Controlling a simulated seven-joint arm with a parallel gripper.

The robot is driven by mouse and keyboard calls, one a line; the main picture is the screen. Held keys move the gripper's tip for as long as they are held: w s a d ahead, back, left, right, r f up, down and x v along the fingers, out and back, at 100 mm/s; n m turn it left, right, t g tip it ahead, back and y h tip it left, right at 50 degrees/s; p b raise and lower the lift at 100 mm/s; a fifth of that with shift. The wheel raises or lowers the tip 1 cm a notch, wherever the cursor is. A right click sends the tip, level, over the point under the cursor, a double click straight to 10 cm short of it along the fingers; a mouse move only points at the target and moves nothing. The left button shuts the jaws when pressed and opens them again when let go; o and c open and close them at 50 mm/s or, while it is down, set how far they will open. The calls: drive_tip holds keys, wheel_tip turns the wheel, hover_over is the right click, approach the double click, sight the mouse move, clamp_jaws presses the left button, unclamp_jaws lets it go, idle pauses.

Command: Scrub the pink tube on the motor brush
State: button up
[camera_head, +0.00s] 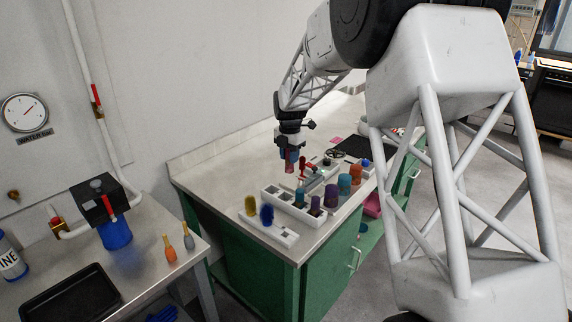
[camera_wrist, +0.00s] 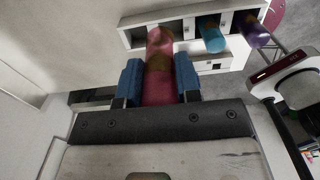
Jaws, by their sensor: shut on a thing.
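My gripper (camera_head: 289,163) is shut on the pink tube, its blue fingers (camera_wrist: 159,82) on either side of it. The pink tube (camera_wrist: 160,60) also shows in the head view (camera_head: 289,155), hanging below my wrist over the pale bench top. In the wrist view its far end lies near the white rack; I cannot tell how far above the bench it is. A black box with a red lever (camera_head: 99,198) stands on the left table with a blue cylinder (camera_head: 116,235) under it; it looks like the motor brush. My gripper is well to its right.
The white rack (camera_head: 297,211) holds teal and purple tubes; larger teal, orange and purple containers stand behind it. Two small bottles (camera_head: 188,238) and a black tray (camera_head: 70,292) sit on the left table.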

wheel_tip(320, 180, up, 5)
hover_over(303, 157)
drive_tip(key=shift+w+f, duration=0.15)
drive_tip(key=shift+f, duration=0.05)
drive_tip(key=shift+f, duration=0.15)
drive_tip(key=shift+a+f, duration=0.1)
drive_tip(key=shift+f, duration=1.25)
drive_tip(key=shift+f, duration=0.15)
idle(0.6)
drive_tip(key=shift+f, duration=4.6)
drive_tip(key=shift+r, duration=0.2)
drive_tip(key=shift+r, duration=0.75)
